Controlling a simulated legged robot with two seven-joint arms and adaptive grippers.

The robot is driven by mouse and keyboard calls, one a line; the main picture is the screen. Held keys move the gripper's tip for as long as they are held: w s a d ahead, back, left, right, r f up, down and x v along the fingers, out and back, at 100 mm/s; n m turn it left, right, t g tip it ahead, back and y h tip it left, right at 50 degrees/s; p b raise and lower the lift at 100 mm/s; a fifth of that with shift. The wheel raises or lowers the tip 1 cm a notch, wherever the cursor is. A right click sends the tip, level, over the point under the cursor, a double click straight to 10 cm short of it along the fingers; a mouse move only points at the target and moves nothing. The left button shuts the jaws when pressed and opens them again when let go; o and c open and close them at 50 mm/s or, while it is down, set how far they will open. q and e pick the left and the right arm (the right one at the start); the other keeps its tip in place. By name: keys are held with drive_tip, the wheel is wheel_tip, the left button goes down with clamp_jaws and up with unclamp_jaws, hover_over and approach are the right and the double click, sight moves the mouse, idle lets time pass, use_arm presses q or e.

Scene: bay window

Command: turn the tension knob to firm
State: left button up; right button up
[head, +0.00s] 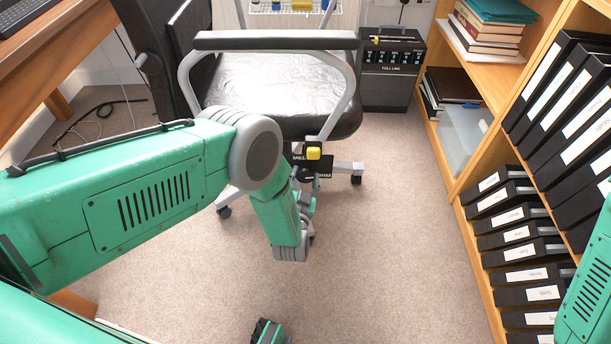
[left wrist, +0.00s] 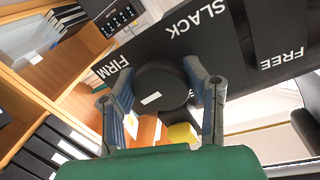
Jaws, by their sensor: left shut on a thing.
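The tension knob (left wrist: 161,84) is a round black knob with a white mark near its lower left edge. It sits on a black panel (left wrist: 226,50) lettered FIRM to its left, SLACK above it and FREE to its right. More lettering is partly hidden behind a finger. My left gripper (left wrist: 165,100) is shut on the knob, one finger on each side. In the head view the left gripper (head: 306,188) is at the small panel below the chair's seat, and the knob is hidden there.
The office chair (head: 270,85) has a black seat and grey armrests. A yellow block (head: 313,153) is by the panel, close to my gripper. A bookcase (head: 468,215) with binders stands at the right, a desk (head: 40,40) at the left.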

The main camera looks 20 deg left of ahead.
use_arm(q)
drive_tip(key=m, duration=0.3)
drive_tip(key=shift+s+f+g, duration=0.25)
drive_tip(key=shift+f+g, duration=0.05)
drive_tip(key=shift+g, duration=0.1)
drive_tip(key=m, duration=0.4)
drive_tip(key=shift+y+b, duration=0.3)
drive_tip(key=shift+b, duration=0.1)
drive_tip(key=shift+m+g, duration=0.3)
drive_tip(key=o, duration=1.1)
drive_tip(key=shift+c, duration=0.2)
drive_tip(key=shift+o, duration=0.6)
drive_tip(key=shift+w+r, duration=0.1)
drive_tip(key=shift+r, duration=0.15)
drive_tip(key=v, duration=1.2)
drive_tip(key=shift+f, duration=0.2)
